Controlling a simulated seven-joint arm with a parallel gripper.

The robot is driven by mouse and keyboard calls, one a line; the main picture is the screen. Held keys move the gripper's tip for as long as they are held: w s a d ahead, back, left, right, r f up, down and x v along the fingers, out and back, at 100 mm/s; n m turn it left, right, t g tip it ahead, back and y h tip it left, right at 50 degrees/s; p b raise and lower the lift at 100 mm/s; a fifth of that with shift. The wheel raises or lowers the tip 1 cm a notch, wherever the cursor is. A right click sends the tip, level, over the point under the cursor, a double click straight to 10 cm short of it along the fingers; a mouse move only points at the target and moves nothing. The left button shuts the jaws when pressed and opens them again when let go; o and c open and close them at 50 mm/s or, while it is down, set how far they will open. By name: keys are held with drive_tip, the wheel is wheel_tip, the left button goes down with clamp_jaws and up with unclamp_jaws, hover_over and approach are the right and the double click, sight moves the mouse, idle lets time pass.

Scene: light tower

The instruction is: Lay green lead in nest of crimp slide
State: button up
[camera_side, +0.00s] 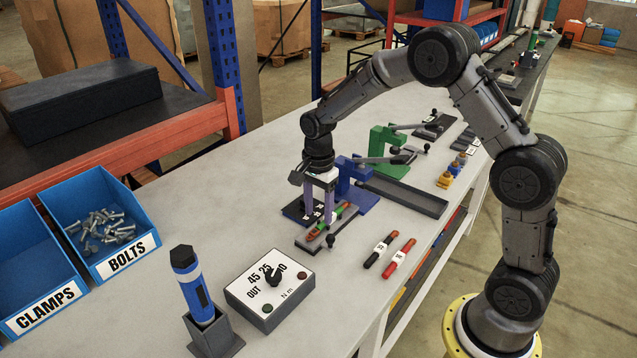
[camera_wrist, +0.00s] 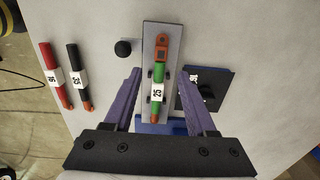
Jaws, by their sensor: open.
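The green lead (camera_wrist: 158,76) has a white tag reading 25 and an orange-copper lug at its far end. It lies lengthwise along the grey crimp slide (camera_wrist: 176,32), between small dark posts on both sides. The lead also shows in the side view (camera_side: 324,226), on the slide (camera_side: 306,244) in front of the blue press (camera_side: 362,199). My gripper (camera_wrist: 162,75) is open, with one purple finger on each side of the lead and a gap to it on both sides. In the side view, my gripper (camera_side: 320,212) points down at the slide and partly hides the lead.
A black lead (camera_side: 380,251) and a red lead (camera_side: 400,258) lie right of the slide. A dark plate (camera_wrist: 215,84) lies beside it. A black knob (camera_wrist: 123,48) stands at the slide's edge. A torque box (camera_side: 270,289) and a green press (camera_side: 384,143) stand nearby.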

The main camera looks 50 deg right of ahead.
wheel_tip(320, 180, up, 17)
drive_tip(key=s+a+t, duration=0.1)
drive_tip(key=s+t, duration=0.1)
drive_tip(key=s+a+r+n+t, duration=0.2)
drive_tip(key=s+r+n, duration=0.1)
drive_tip(key=s+r, duration=0.4)
drive_tip(key=s+a+f+n, duration=0.1)
drive_tip(key=s+f+n, duration=0.2)
drive_tip(key=s+n, duration=0.4)
drive_tip(key=s+f+n+t, duration=0.1)
drive_tip(key=s+f+n, duration=0.2)
drive_tip(key=s+n, duration=0.5)
drive_tip(key=s, duration=0.2)
drive_tip(key=shift+s+a+f+t, duration=0.15)
drive_tip(key=shift+s+a+t, duration=0.15)
drive_tip(key=shift+a, duration=0.05)
